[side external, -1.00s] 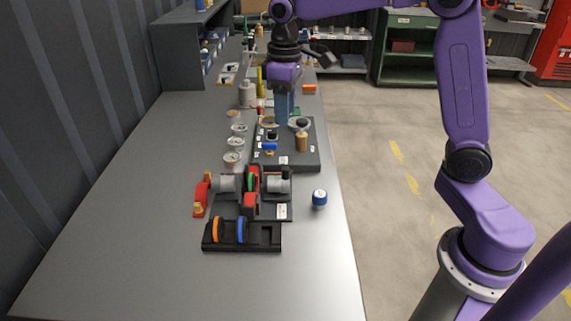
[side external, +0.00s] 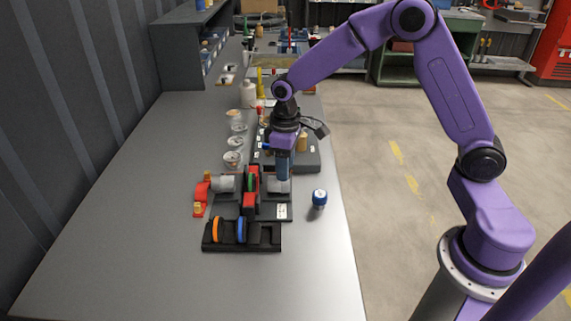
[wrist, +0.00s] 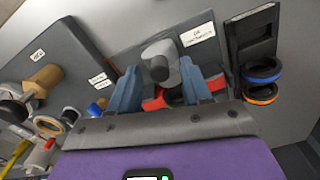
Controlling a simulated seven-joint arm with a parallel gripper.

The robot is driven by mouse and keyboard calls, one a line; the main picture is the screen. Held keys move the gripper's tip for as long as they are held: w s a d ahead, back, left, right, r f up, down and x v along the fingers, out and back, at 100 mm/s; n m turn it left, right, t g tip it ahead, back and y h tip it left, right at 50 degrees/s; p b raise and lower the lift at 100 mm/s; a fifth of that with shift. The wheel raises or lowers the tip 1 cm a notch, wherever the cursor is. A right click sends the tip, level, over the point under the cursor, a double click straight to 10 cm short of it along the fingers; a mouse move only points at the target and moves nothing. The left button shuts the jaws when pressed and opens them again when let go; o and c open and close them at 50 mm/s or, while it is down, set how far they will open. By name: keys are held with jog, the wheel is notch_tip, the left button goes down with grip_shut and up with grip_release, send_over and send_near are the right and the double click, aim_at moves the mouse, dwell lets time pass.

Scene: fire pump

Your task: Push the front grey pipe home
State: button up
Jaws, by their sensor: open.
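The front grey pipe (side external: 280,187) lies on the right side of the dark pump base, partly hidden by my gripper. In the wrist view the grey pipe (wrist: 160,50) shows a dark round end and lies between my fingers. My gripper (side external: 282,178) points down over this pipe. My open blue fingers (wrist: 160,85) are on either side of it; I cannot tell whether they touch it. Red blocks (side external: 250,200) with a green disc (side external: 252,183) stand just left of it. A second grey pipe (side external: 224,183) lies farther left, next to a red part (side external: 201,196).
A black holder (side external: 263,243) with an orange ring (side external: 216,230) and a blue ring (side external: 241,230) stands at the near side. A blue-and-white cap (side external: 319,198) is to the right. A dark board (side external: 308,160) with small parts lies behind. The near bench is clear.

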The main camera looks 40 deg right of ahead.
jog(key=shift+f, duration=0.1)
grip_shut()
jog(key=shift+w+a, duration=1.5)
jog(key=shift+w, duration=0.05)
jog(key=shift+c, duration=0.8)
grip_release()
jog(key=shift+a, duration=0.1)
jog(key=shift+o, duration=0.8)
notch_tip(320, 180, up, 18)
jog(key=shift+f, duration=0.2)
jog(key=shift+s, duration=0.1)
